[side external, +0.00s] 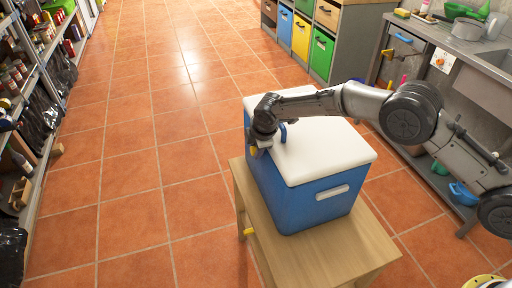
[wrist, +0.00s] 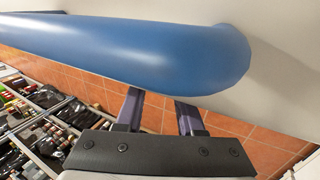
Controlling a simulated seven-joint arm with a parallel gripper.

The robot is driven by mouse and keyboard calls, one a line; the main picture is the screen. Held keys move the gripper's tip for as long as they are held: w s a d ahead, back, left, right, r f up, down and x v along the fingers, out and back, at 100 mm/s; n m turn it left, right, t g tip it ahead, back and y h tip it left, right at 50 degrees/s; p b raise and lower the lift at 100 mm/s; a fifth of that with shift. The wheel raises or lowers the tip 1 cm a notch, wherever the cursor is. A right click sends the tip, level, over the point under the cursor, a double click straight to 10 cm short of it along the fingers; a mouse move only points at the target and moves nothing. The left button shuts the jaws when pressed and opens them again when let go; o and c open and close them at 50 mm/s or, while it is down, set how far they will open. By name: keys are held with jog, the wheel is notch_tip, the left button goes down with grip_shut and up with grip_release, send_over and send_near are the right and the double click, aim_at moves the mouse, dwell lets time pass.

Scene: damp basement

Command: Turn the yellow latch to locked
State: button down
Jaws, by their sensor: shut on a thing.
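A blue cooler (side external: 305,205) with a white lid (side external: 325,150) stands on a small wooden table. My gripper (side external: 257,148) is at the upper left side of the cooler, by the lid edge. A small patch of the yellow latch (side external: 253,151) shows at my fingertips, mostly covered by them. My gripper is shut on it. In the wrist view, the two fingers (wrist: 163,105) stand a little apart, and their tips are hidden behind a large blue handle bar (wrist: 130,50). The latch is hidden there, and its angle cannot be told.
The blue lid handle (side external: 284,131) rises close to my gripper. A small yellow piece (side external: 248,231) sticks out by the left edge of the wooden table (side external: 335,255). Shelves (side external: 40,80) line the left, and a sink bench (side external: 455,50) the right. The tiled floor between is clear.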

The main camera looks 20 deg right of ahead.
jog(key=shift+d, duration=0.1)
jog(key=c, duration=0.5)
grip_release()
jog(key=shift+r, duration=0.15)
jog(key=v, duration=1.3)
jog(key=shift+s+r, duration=0.2)
jog(key=shift+r, duration=0.05)
